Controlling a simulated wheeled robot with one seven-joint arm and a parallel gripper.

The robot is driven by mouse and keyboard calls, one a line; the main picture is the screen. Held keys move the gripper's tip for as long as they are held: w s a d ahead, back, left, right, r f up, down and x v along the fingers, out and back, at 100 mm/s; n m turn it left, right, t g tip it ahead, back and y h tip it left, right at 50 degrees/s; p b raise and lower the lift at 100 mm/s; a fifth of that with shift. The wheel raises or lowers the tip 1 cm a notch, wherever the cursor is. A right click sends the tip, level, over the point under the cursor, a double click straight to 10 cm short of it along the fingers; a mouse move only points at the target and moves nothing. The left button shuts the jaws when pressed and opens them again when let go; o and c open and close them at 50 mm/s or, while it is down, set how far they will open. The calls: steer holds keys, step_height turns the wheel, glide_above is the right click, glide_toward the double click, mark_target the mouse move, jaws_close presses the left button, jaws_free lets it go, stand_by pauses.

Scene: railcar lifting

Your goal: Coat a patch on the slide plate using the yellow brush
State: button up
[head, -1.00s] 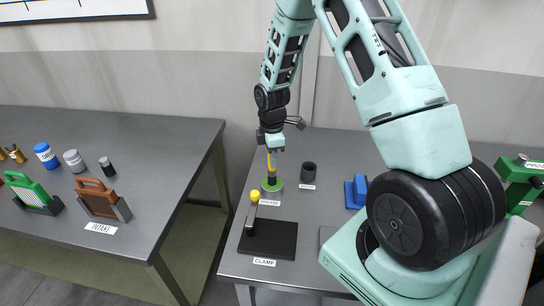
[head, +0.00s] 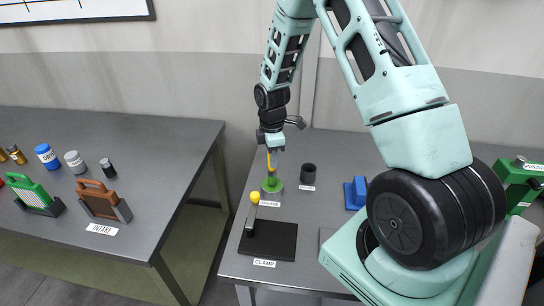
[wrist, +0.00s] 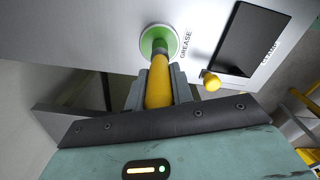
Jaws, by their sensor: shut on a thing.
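My gripper (head: 275,148) is shut on the yellow handle of the brush (wrist: 158,84), which points down from the jaws. The brush also shows in the head view (head: 269,160). Its lower end meets the green top of the grease pot (wrist: 172,36), a grey round pot (head: 272,196) labelled GREASE; whether the tip is in the grease or just above it I cannot tell. A black plate (head: 275,243) with a yellow-knobbed lever lies in front, labelled CLAMP.
A black cup (head: 308,173) and a blue block (head: 356,193) stand right of the pot. A green device (head: 520,180) is at the far right. The left table (head: 150,160) holds several small containers and handled blocks, with an INTAKE label. A gap separates the tables.

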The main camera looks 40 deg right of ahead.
steer(key=shift+r+p, duration=2.05)
steer(key=shift+r, duration=1)
